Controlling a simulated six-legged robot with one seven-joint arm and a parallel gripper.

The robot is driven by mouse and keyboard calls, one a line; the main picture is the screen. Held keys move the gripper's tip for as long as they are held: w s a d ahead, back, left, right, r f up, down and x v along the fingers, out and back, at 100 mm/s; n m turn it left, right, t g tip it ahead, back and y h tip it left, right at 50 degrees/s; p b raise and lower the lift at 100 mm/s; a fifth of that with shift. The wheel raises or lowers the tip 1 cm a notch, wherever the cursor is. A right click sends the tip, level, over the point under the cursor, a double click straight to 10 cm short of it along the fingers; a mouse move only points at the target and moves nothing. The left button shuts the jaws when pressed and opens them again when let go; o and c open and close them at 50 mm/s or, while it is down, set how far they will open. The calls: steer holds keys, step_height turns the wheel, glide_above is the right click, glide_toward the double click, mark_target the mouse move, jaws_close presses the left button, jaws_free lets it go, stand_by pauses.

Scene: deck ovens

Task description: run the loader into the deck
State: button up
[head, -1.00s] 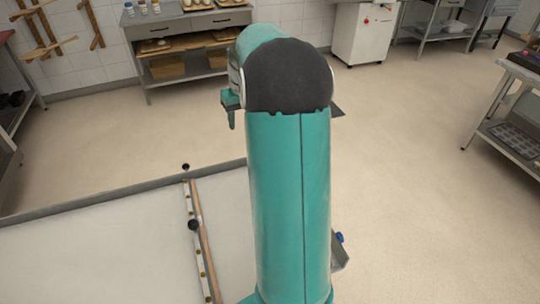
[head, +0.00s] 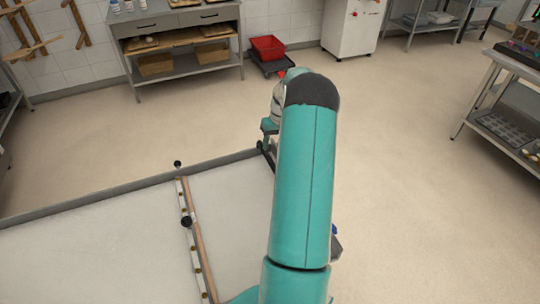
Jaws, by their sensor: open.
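The loader (head: 228,205) lies at the lower left of the head view, with a pale flat surface and a grey rim. A wooden strip (head: 199,240) and a light rail with small fittings run lengthwise over it. Dark round knobs (head: 186,222) stand on the rail and at its far end. My gripper (head: 266,146) shows only in part, left of my teal arm, near the loader's far right corner. It is open. I cannot tell whether it touches the rim. My arm hides the loader's right side. I see no oven deck in this view.
A steel table (head: 185,25) with drawers and boxes stands at the back wall. A red crate (head: 267,47) sits on a dark low base beside it. A white cabinet (head: 352,30) stands behind. A metal rack (head: 500,115) is at the right. The floor between is clear.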

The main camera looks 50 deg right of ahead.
mark_target(269, 157)
steer(key=f, duration=0.4)
steer(key=a+f, duration=0.1)
steer(key=f, duration=0.1)
steer(key=shift+w, duration=0.3)
steer(key=shift+r, duration=0.1)
jaws_close()
